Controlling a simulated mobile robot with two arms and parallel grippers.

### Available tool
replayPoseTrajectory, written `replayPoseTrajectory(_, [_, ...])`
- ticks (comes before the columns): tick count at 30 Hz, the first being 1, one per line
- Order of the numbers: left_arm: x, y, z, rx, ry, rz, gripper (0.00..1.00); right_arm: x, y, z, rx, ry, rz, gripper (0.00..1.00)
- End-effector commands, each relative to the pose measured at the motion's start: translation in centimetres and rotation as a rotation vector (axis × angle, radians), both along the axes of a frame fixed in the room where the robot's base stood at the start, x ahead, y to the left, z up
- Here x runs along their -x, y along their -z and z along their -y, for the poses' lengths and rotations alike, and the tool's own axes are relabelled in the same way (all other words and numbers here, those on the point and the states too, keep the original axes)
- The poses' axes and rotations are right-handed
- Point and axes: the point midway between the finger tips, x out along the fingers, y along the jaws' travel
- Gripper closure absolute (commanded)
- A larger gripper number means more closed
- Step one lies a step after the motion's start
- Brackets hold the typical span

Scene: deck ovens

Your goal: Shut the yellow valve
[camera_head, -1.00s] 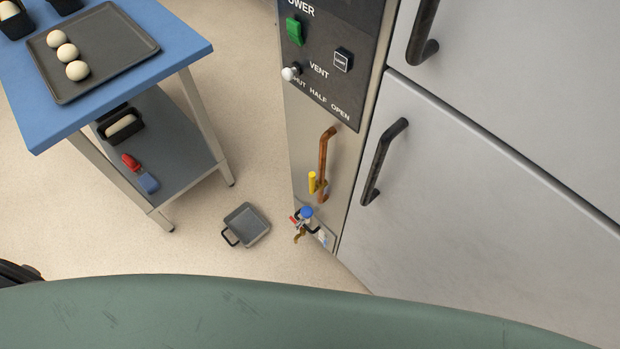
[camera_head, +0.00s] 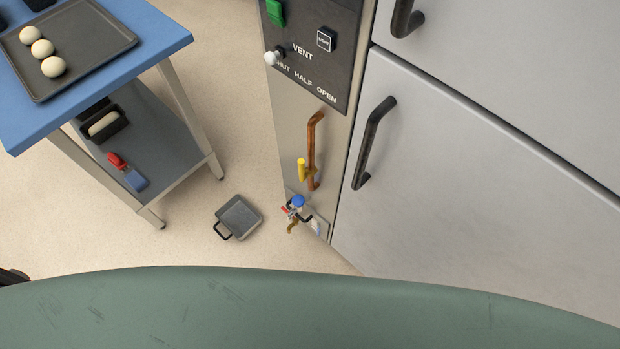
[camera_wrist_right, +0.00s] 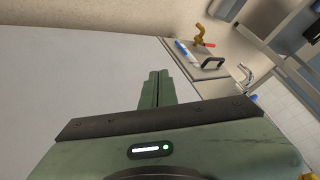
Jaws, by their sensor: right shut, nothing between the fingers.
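The yellow valve lever (camera_head: 301,168) sits on a copper pipe (camera_head: 313,145) on the steel panel, low in the head view. The lever points up, roughly along the pipe. Below it is a tap with a blue knob (camera_head: 298,201), a red lever (camera_head: 286,211) and a brass spout (camera_head: 293,226). My right gripper (camera_wrist_right: 156,78) is shut and empty in the right wrist view, in front of a pale grey surface. A brass-coloured fitting (camera_wrist_right: 203,36) with a red part shows beyond it; I cannot tell if it is the tap. My left gripper is in neither view.
A blue-topped table (camera_head: 160,45) with a tray (camera_head: 100,58) of dough balls stands at the left. A small grey pan (camera_head: 240,217) lies on the floor near the panel. Black door handles (camera_head: 368,145) stick out from the grey oven doors at the right.

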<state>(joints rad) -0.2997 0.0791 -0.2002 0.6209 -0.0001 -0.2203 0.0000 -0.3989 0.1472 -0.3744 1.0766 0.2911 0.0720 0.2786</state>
Motion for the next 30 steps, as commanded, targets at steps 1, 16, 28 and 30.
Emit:
replayPoseTrajectory(1, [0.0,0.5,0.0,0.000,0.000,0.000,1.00,-1.8,-2.3,-1.7,-0.089,0.042,0.069,1.00])
replayPoseTrajectory(16, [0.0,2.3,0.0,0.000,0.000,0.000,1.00,-8.2,-28.0,-10.5,-1.040,0.443,0.394,1.00])
replayPoseTrajectory(28, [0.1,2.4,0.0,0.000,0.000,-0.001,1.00,-8.2,-30.9,-10.6,-1.155,0.490,0.406,1.00])
replayPoseTrajectory(30, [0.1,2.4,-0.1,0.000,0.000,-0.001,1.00,-8.2,-30.9,-10.5,-1.153,0.489,0.406,1.00])
